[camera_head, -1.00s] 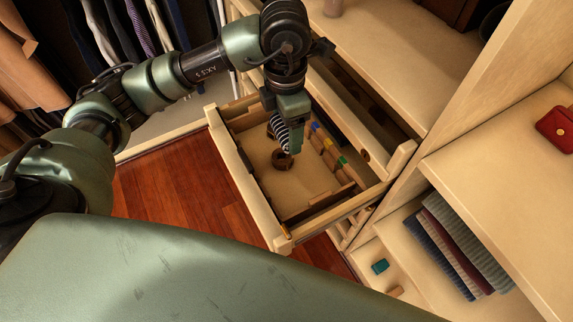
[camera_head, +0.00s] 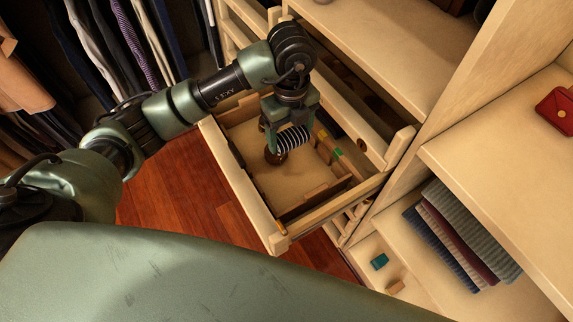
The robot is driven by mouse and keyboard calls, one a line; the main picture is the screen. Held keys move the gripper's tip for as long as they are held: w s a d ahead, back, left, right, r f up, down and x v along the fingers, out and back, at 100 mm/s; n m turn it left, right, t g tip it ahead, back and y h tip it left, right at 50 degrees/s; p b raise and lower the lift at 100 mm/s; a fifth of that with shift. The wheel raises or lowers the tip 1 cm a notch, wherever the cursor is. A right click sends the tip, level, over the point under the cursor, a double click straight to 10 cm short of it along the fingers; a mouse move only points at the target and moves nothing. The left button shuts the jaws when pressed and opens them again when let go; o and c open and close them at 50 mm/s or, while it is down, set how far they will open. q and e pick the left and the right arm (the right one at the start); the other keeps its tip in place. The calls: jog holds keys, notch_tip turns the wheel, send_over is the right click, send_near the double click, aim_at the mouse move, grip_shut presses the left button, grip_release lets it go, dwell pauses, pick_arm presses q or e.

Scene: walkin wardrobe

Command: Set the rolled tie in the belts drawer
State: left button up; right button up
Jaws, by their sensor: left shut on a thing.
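The rolled tie (camera_head: 293,138) is dark with pale stripes. My left gripper (camera_head: 287,137) is shut on it and holds it over the open belts drawer (camera_head: 248,194). A brown rolled belt (camera_head: 272,157) lies in the drawer just below and left of the tie. I cannot tell whether the tie touches the drawer floor. My right gripper is not in view.
Folded clothes (camera_head: 462,235) and a teal item (camera_head: 379,262) sit at lower right. A red purse (camera_head: 555,108) lies on the right shelf. Hanging clothes (camera_head: 130,45) fill the upper left. Bare drawer floor shows in front of the belt.

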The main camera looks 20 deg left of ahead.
pick_arm(q)
send_over(289, 176)
notch_tip(289, 176, down, 11)
jog(key=shift+f, duration=2.35)
jog(key=shift+f, duration=0.1)
jog(key=o, duration=1.3)
jog(key=shift+o, duration=0.2)
